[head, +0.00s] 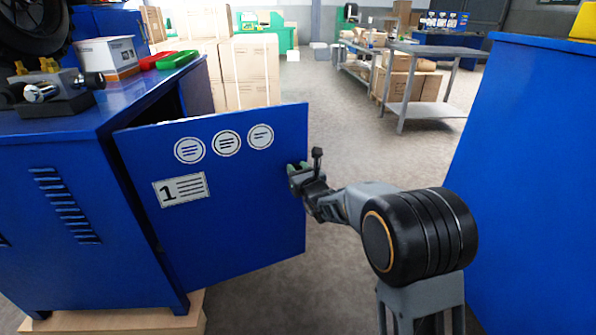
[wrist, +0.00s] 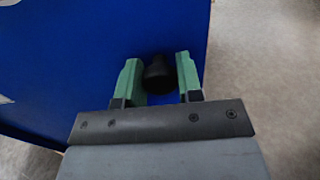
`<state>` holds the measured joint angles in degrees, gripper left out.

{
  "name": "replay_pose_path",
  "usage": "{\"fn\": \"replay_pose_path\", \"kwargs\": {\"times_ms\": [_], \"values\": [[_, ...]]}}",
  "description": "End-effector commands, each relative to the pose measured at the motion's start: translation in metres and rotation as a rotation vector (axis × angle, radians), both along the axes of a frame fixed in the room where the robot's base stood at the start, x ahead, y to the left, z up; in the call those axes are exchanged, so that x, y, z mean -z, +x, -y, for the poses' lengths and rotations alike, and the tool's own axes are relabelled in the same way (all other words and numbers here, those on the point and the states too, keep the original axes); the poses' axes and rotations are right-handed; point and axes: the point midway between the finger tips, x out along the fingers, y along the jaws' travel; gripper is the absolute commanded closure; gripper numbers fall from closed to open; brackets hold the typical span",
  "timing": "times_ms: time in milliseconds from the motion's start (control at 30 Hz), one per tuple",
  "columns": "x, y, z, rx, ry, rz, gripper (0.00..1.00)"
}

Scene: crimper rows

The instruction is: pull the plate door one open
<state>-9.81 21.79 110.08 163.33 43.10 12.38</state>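The plate door one (head: 232,215) is a blue panel with a "1" label and three round stickers. It stands swung well out from the blue cabinet (head: 70,220) at left, hinged on its left side. My gripper (head: 298,170) is at the door's right edge. In the wrist view, the blue door (wrist: 60,60) fills the left and middle. A black knob (wrist: 158,74) sits between the two green fingers of my gripper (wrist: 159,78). A thin gap shows beside the knob, and I cannot tell whether the fingers touch it.
Another blue cabinet (head: 540,170) stands close on the right. Grey floor (head: 330,120) lies open between the cabinets. Cardboard boxes (head: 250,70) stand behind the door, and a metal table (head: 430,52) stands farther back.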

Motion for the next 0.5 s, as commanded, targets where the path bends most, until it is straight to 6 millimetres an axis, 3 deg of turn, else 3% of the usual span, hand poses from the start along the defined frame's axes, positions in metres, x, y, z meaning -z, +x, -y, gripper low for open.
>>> {"fn": "replay_pose_path", "kwargs": {"times_ms": [267,500], "values": [[0.0002,0.0001,0.0019,0.001,-0.003,0.001,0.42],[0.0,0.0003,0.0047,0.006,-0.002,0.001,0.41]]}}
